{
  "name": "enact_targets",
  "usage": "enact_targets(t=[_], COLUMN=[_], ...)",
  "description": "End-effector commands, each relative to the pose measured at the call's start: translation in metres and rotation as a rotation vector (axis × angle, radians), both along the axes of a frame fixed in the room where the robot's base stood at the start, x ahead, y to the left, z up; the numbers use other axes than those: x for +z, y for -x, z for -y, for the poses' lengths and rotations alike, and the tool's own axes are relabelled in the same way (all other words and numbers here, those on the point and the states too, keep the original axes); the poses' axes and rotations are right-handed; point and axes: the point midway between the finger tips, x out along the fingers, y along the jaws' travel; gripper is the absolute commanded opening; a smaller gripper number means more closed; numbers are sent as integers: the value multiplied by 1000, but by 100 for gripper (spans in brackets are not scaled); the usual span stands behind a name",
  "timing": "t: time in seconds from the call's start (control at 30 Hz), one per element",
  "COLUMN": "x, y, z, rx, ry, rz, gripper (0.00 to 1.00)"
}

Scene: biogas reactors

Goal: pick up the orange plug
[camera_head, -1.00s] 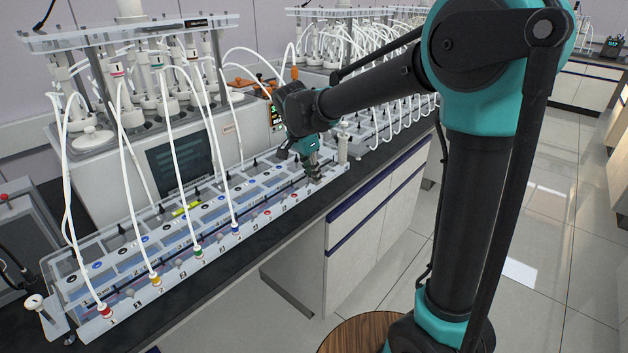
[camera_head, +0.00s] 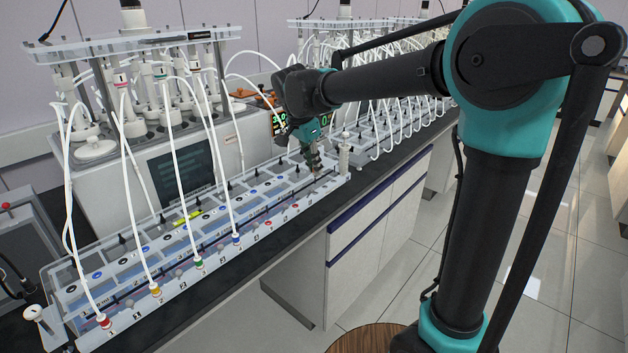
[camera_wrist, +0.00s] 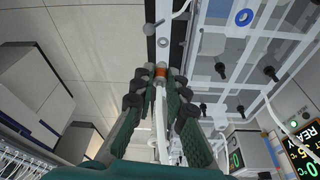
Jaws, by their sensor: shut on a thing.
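My gripper (camera_head: 314,168) is over the right end of the long clear flow-cell rack (camera_head: 222,254) in the head view. In the wrist view, my gripper (camera_wrist: 161,76) is shut on the orange plug (camera_wrist: 161,72), a small orange band showing between the two fingertips. A pale tube runs from the plug back between the fingers. In the head view the plug is hidden by the fingers. From these views I cannot tell whether the plug touches the rack.
White tubes with red, yellow, green and blue plugs (camera_head: 103,322) stand along the rack's front edge. A grey machine with a dark screen (camera_head: 184,170) and reactor bottles stand behind. A short white post (camera_head: 344,155) is just right of my gripper. The floor in front is clear.

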Motion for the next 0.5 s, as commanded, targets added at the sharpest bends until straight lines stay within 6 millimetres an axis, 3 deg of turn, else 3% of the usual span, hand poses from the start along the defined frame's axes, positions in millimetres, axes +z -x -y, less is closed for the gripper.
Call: enact_targets(t=[0.2, 0.5], x=[64, 121], y=[0, 0], z=[0, 0], rx=[0, 0], ry=[0, 0], rz=[0, 0], gripper=[1, 1])
